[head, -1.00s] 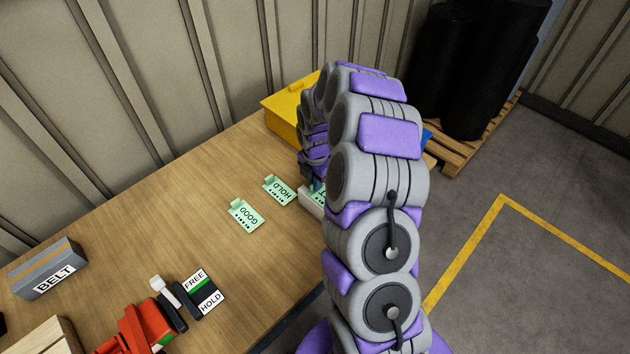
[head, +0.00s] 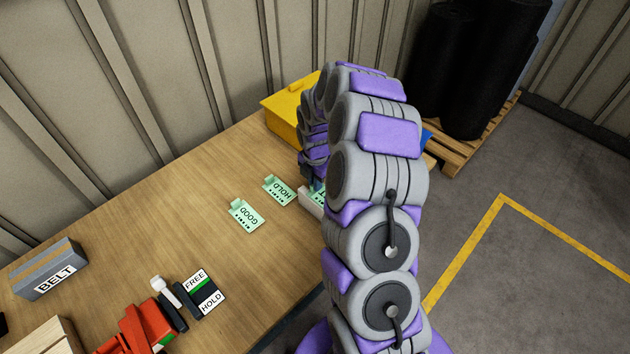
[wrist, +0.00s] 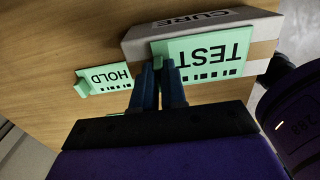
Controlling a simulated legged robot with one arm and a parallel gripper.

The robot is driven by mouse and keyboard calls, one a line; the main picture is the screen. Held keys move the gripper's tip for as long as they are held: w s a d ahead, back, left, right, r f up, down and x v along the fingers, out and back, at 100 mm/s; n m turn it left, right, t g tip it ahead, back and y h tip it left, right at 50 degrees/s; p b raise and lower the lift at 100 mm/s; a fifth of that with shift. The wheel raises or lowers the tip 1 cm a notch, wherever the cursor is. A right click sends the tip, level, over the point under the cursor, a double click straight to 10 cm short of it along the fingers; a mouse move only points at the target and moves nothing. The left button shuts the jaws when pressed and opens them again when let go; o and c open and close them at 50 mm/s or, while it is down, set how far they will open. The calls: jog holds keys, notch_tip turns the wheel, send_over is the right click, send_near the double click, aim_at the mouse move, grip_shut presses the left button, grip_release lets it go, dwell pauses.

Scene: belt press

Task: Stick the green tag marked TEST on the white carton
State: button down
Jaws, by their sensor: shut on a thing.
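The white carton (wrist: 150,36), marked CURE on one face, is at the top of the wrist view. In the head view a white edge of it (head: 310,204) shows beside my arm. My gripper (wrist: 158,64) is shut on the raised tab of the green TEST tag (wrist: 206,54). The tag lies flat along the carton's near face and overlaps it in the wrist view. I cannot tell whether it touches the carton. In the head view my arm hides most of the tag and gripper.
Green HOLD (head: 279,190) and GOOD (head: 246,215) tags lie on the wooden table (head: 190,215). A yellow box (head: 286,117) stands behind. A grey BELT box (head: 48,270), a FREE/HOLD plate (head: 203,292) and a red device (head: 140,330) are at the left. The table's middle is clear.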

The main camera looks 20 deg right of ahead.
jog(key=c, duration=1.1)
grip_release()
notch_tip(320, 180, up, 17)
jog(key=p, duration=0.2)
jog(key=shift+r, duration=0.15)
jog(key=shift+w+d, duration=0.1)
notch_tip(320, 180, up, 7)
jog(key=p, duration=0.4)
dwell(0.3)
jog(key=shift+p, duration=0.3)
